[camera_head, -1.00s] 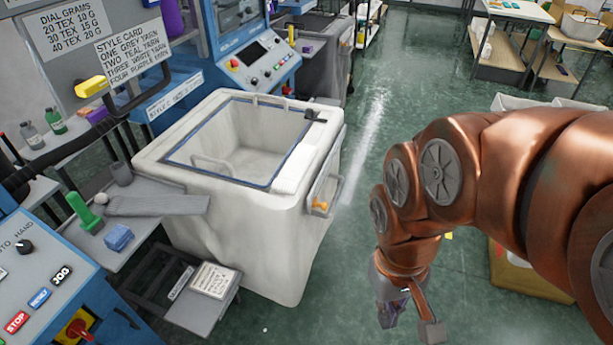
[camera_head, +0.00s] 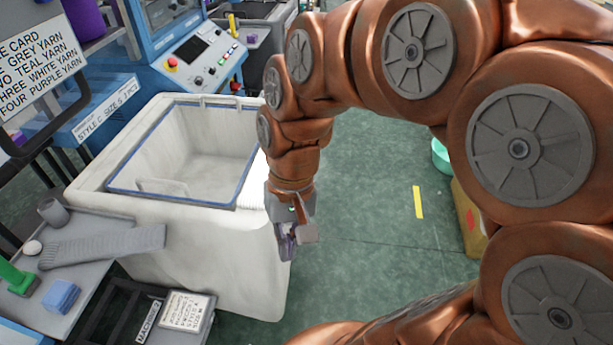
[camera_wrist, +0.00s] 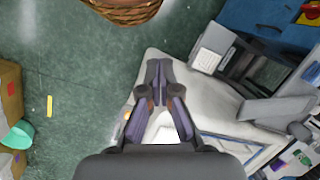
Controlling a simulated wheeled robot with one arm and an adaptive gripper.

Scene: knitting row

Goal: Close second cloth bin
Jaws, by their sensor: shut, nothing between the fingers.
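A large white cloth bin (camera_head: 225,265) stands left of centre in the head view. Its blue-edged top opening (camera_head: 190,150) is uncovered and the inside looks empty. A pale strip shows along its right rim, partly hidden by my arm. My gripper (camera_head: 295,243) points down at the bin's right side and overlaps its front right corner in the picture. I cannot tell whether it touches. In the wrist view my gripper (camera_wrist: 158,68) is shut and empty, with the white bin (camera_wrist: 205,95) behind and to the right of the fingers.
A grey side shelf (camera_head: 85,275) with a folded grey knit piece (camera_head: 105,245) stands left of the bin. A blue knitting machine (camera_head: 185,45) is behind it. A wicker basket (camera_wrist: 125,8) and a cardboard box (camera_wrist: 10,95) stand on the floor.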

